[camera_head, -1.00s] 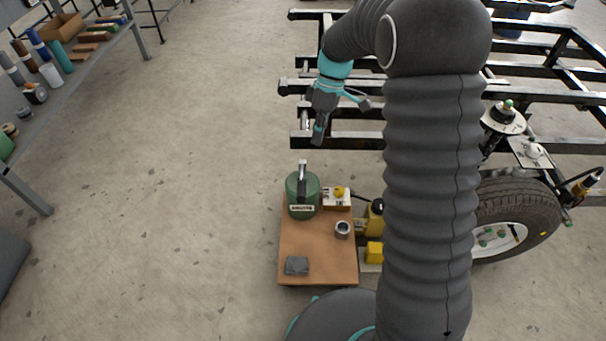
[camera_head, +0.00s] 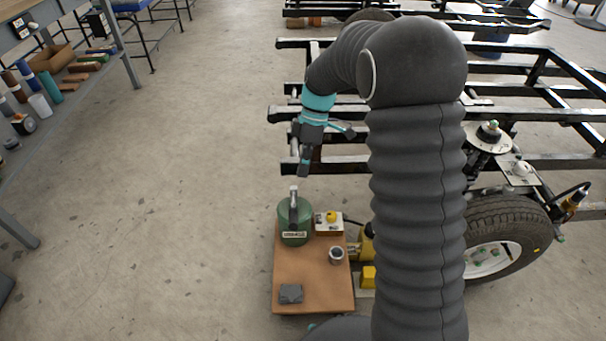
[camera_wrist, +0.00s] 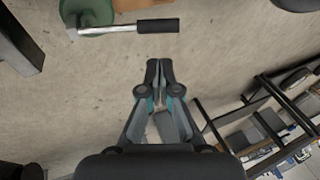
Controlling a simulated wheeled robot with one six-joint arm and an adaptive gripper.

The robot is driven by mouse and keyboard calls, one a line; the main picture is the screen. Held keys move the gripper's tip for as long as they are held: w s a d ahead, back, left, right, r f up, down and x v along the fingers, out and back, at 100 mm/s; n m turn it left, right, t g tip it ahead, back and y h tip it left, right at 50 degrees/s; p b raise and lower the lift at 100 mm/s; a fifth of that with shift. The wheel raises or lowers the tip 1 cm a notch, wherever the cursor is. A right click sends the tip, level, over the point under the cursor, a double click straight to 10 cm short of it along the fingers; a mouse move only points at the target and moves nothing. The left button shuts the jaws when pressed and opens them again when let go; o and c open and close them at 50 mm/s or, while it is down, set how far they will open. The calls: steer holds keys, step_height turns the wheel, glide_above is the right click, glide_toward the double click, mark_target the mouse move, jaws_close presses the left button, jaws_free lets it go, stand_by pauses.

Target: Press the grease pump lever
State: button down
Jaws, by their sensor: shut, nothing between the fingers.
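The green grease pump (camera_head: 294,236) stands at the far end of a brown board. Its lever (camera_head: 293,208) has a silver end and a dark grip and rises above the pump. In the wrist view the lever's black grip (camera_wrist: 158,26) lies across the top, with the green pump body (camera_wrist: 92,14) at upper left. My gripper (camera_head: 303,174) points down just above and slightly right of the lever's top in the head view. In the wrist view my gripper (camera_wrist: 159,64) has its fingertips together and empty, a little below the grip in the picture, apart from it.
The brown board (camera_head: 312,285) also bears a box with a yellow button (camera_head: 331,216), a metal ring (camera_head: 336,255) and a grey block (camera_head: 290,293). A black frame (camera_head: 350,163) and a wheel (camera_head: 500,245) are to the right. Open floor lies left.

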mark_target(294, 215)
steer(key=x, duration=1.2)
steer(key=shift+w, duration=0.1)
